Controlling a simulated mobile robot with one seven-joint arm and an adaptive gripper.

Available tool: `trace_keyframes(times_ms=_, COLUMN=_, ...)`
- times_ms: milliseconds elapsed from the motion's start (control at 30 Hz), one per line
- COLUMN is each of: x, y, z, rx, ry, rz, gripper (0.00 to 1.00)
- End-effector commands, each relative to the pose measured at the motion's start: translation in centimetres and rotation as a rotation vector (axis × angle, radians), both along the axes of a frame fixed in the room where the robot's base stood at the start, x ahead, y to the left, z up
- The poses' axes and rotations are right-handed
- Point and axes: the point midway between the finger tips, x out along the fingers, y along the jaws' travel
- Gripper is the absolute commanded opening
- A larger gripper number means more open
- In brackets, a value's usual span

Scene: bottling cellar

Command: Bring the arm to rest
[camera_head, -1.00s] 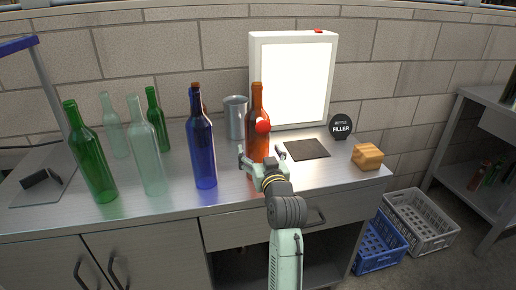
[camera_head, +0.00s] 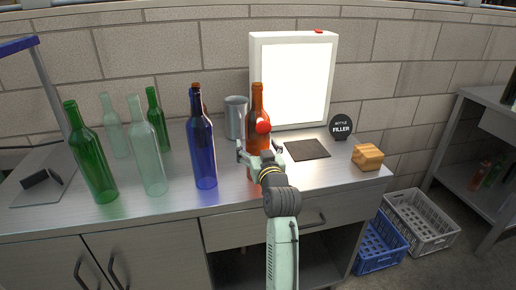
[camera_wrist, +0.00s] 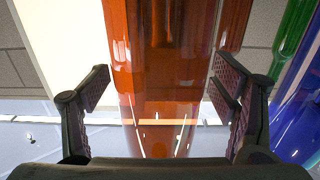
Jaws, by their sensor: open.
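My gripper (camera_head: 262,156) is in front of the amber bottle (camera_head: 257,101) on the steel counter. In the wrist view the gripper (camera_wrist: 168,100) is open, with one finger on each side of the amber bottle (camera_wrist: 160,60). Gaps show between the fingers and the glass. The bottle is upright, and its lower part is hidden by my gripper in the head view. A red ball-shaped thing (camera_head: 263,127) shows at the bottle's shoulder.
A blue bottle (camera_head: 202,150), green bottle (camera_head: 92,155) and clear bottle (camera_head: 148,150) stand to the left. Behind are a metal canister (camera_head: 236,117) and lit panel (camera_head: 293,85). Right are a dark pad (camera_head: 307,150), wooden block (camera_head: 367,157) and filler sign (camera_head: 341,127).

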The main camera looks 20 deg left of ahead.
Motion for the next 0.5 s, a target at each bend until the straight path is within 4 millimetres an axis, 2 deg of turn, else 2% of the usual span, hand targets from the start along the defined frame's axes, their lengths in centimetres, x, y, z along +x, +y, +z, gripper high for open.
trace_keyframes(times_ms=133, x=0.0, y=0.0, z=0.0, rx=0.0, ry=0.0, rz=0.0, gripper=0.79)
trace_keyframes(times_ms=500, x=0.0, y=-0.01, z=-0.01, rx=0.0, ry=0.0, rz=0.0, gripper=0.54)
